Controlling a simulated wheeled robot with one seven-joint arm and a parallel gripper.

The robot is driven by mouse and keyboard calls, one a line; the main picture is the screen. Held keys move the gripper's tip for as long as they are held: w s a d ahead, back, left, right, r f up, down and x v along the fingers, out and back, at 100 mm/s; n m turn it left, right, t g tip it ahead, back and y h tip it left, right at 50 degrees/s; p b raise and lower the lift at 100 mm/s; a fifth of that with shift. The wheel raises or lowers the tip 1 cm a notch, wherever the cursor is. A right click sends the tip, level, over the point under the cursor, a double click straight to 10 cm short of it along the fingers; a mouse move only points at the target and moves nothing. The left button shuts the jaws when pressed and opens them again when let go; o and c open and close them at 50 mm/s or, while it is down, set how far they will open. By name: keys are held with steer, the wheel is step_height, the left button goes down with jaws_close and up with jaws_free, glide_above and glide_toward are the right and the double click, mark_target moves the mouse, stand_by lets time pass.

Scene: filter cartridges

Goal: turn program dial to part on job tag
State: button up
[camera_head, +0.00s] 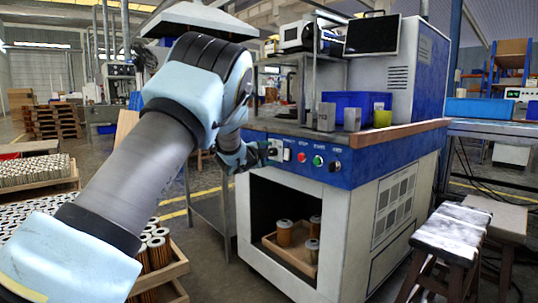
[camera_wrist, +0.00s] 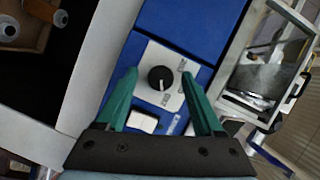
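The program dial (camera_wrist: 161,78) is a round black knob with a pale pointer mark, on a white plate (camera_wrist: 150,57) with small labels too blurred to read. My gripper (camera_wrist: 158,74) has two green fingers, open, one on each side of the dial in the wrist view. A gap shows between the knob and each finger; I cannot tell how far the tips are from the panel. In the head view my gripper (camera_head: 272,150) is at the left part of the blue front panel (camera_head: 350,160), and the dial is not clearly seen there. I cannot make out a job tag.
A white rectangular piece (camera_wrist: 143,121) sits beside the dial plate. Right of my gripper are a red button (camera_head: 301,157), a green button (camera_head: 317,160) and a black knob (camera_head: 334,166). Below is an open bay with cartridges in a wooden tray (camera_head: 290,252). A stool (camera_head: 452,232) stands right.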

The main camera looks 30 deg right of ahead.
steer(key=p+v, duration=0.1)
steer(key=v, duration=0.9)
steer(key=shift+s+a, duration=0.25)
steer(key=shift+a, duration=0.05)
